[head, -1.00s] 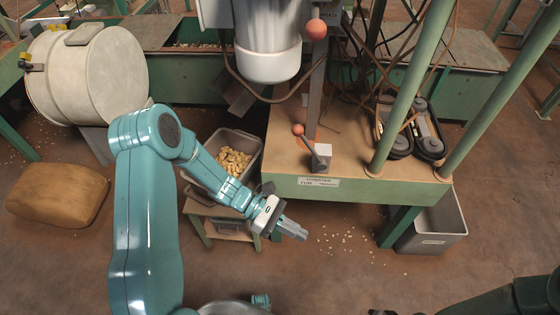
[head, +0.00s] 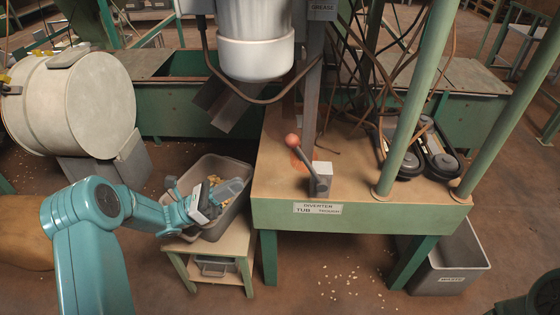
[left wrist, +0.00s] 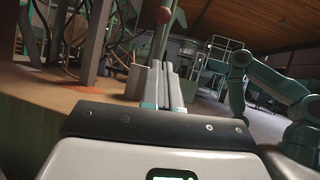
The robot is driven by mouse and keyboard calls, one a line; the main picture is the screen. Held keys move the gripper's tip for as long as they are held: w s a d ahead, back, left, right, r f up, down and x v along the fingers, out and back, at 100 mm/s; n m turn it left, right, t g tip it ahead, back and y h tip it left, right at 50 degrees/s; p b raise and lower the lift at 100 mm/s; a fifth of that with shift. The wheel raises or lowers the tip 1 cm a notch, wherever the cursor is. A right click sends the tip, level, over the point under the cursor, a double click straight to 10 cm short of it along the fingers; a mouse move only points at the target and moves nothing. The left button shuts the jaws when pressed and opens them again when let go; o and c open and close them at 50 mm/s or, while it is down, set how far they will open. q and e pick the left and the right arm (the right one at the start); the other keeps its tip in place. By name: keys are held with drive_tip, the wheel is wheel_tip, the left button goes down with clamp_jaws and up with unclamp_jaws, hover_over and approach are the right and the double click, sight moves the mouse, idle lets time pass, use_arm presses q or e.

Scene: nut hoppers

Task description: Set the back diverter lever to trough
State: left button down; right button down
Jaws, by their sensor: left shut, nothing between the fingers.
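The diverter lever (head: 306,160) has an orange-red ball knob and a dark rod rising from a small grey block at the front of the wooden-topped stand. It leans up and left, toward the TUB side of the label (head: 318,208), which also reads TROUGH in smaller print. My left gripper (head: 236,186) is shut and empty, left of the lever and apart from it, over the grey tub of nuts. My right gripper is not in view.
A grey tub (head: 245,165) sits on a low wooden stand. A WASTE bin (head: 450,272) stands under the right side. Green posts (head: 412,105), cables and a white cylinder (head: 255,55) crowd the space above and behind. A large drum (head: 90,100) stands left.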

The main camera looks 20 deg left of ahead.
use_arm(q)
drive_tip(key=b+x, duration=0.3)
drive_tip(key=x, duration=1.1)
drive_tip(key=shift+d, duration=0.1)
drive_tip(key=w+d+r+m+g+y+p, duration=0.1)
drive_tip(key=d+y+p, duration=0.3)
drive_tip(key=p, duration=0.5)
drive_tip(key=w+d+r+m+g+y+p, duration=0.1)
drive_tip(key=w+d+r+g+y+p, duration=0.1)
drive_tip(key=d+g+y+p, duration=0.2)
drive_tip(key=d+y+p, duration=0.1)
drive_tip(key=d+p, duration=0.2)
drive_tip(key=p, duration=0.3)
drive_tip(key=shift+d+r+p, duration=0.25)
drive_tip(key=shift+r+p, duration=0.05)
drive_tip(key=shift+d, duration=0.2)
